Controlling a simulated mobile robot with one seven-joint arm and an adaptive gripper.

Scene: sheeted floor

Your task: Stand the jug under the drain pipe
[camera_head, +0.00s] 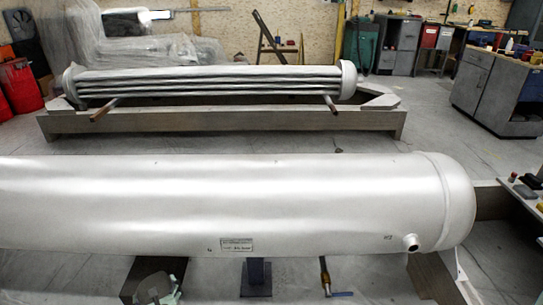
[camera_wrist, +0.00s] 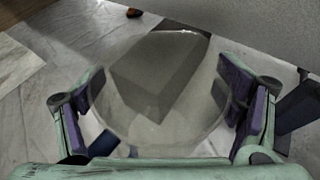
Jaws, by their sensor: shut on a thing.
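A see-through jug (camera_wrist: 160,100) sits between the two pads of my gripper (camera_wrist: 168,92) in the wrist view, and the gripper is shut on it. In the head view my gripper (camera_head: 157,289) shows at the bottom left, below the large silver tank (camera_head: 230,205). The jug is hard to make out there. The drain pipe (camera_head: 324,270), brass with a blue lever, hangs below the tank, to the right of my gripper and apart from it. Its upper end is hidden by the tank. I cannot tell whether the jug touches the floor.
A dark blue support post (camera_head: 256,278) stands between my gripper and the drain pipe. A grey block (camera_wrist: 150,75) shows through the jug. Grey sheeted floor (camera_head: 380,275) is open around the pipe. A tube bundle (camera_head: 215,80) rests on a frame behind the tank.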

